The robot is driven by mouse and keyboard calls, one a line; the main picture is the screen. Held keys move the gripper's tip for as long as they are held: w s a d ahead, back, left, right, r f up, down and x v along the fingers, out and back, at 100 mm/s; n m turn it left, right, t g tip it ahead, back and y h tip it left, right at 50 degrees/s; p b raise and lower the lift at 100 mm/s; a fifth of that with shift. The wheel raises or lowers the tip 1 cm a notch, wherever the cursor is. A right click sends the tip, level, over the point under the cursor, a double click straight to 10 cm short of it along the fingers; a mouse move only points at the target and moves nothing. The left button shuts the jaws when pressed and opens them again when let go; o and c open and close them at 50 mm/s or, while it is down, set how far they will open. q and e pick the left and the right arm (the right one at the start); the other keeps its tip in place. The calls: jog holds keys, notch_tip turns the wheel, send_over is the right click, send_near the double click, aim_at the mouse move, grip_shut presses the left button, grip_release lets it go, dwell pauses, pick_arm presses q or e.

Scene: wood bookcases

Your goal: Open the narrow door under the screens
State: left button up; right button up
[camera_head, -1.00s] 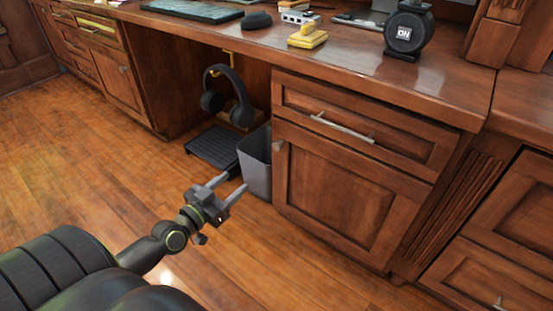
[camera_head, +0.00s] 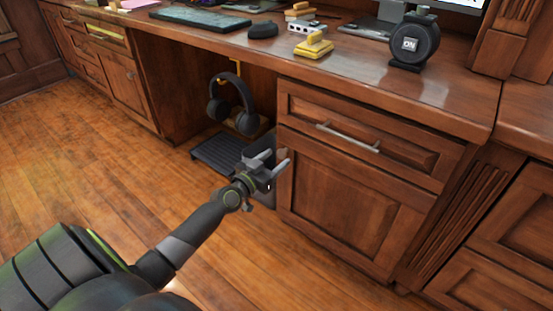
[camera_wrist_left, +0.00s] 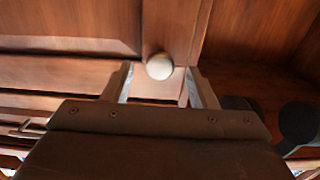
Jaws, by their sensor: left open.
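The narrow wooden door (camera_head: 345,208) is closed below a drawer, in the cabinet under the desktop. In the wrist view, its round pale knob (camera_wrist_left: 159,66) shows near the door's edge, between and just beyond the tips of my fingers. My left gripper (camera_head: 280,158) is open at the door's upper left corner in the head view. Its two fingers point at the knob side of the door. I cannot tell whether the fingers touch the knob. The gripper largely hides the knob in the head view. My right gripper is not in view.
A drawer with a bar handle (camera_head: 348,137) is above the door. A grey bin (camera_head: 266,193) stands behind my gripper, left of the door. Headphones (camera_head: 232,104) hang in the knee space above a black footrest (camera_head: 217,152). The wooden floor (camera_head: 110,165) is clear.

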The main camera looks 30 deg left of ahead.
pick_arm(q)
jog(key=shift+w, duration=0.7)
grip_shut()
